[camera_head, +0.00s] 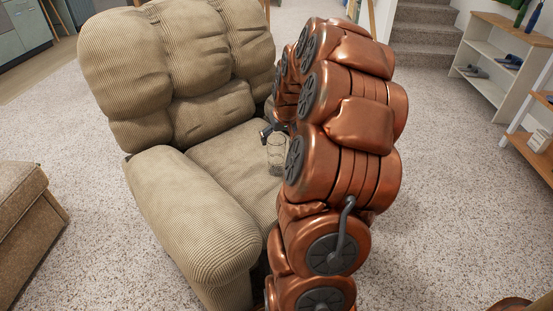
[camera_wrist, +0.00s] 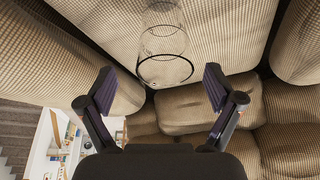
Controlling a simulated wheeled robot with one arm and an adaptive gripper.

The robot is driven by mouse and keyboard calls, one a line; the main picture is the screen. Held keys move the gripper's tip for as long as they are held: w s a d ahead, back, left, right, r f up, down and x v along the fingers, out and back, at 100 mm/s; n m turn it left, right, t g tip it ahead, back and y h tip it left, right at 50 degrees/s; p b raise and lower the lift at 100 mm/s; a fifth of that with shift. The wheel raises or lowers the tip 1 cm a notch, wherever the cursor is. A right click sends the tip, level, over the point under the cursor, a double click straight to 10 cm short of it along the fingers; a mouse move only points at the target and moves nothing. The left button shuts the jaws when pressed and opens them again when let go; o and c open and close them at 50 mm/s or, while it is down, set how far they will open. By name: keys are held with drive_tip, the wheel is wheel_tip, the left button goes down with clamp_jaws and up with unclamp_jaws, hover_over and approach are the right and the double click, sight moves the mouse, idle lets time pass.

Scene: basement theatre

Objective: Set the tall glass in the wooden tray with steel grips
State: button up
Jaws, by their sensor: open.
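The tall clear glass (camera_head: 277,154) stands on the seat of the beige corduroy armchair (camera_head: 208,158), close beside my copper-coloured arm. It also shows in the wrist view (camera_wrist: 163,48), top centre, with its dark rim towards my gripper. My gripper (camera_wrist: 160,88) is open and empty, its two dark pads apart on either side of the glass's line. The glass lies just beyond the fingertips, not held. In the head view my gripper (camera_head: 268,132) is mostly hidden behind my arm, near the glass. I see no wooden tray with steel grips in either view.
The chair's armrest (camera_head: 185,215) and padded back (camera_head: 180,55) border the seat. A brown ottoman (camera_head: 20,225) is at the left edge. White shelves (camera_head: 490,75) and carpeted stairs (camera_head: 422,30) are at the back right. The carpet at right is mostly clear.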

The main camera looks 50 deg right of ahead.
sight(276, 156)
drive_tip(key=b+x, duration=0.1)
drive_tip(key=x, duration=0.4)
drive_tip(key=shift+w+a+f+b, duration=0.1)
drive_tip(key=shift+w+f+b, duration=0.2)
drive_tip(key=shift+w+b, duration=0.05)
drive_tip(key=shift+r, duration=0.1)
drive_tip(key=c, duration=1.6)
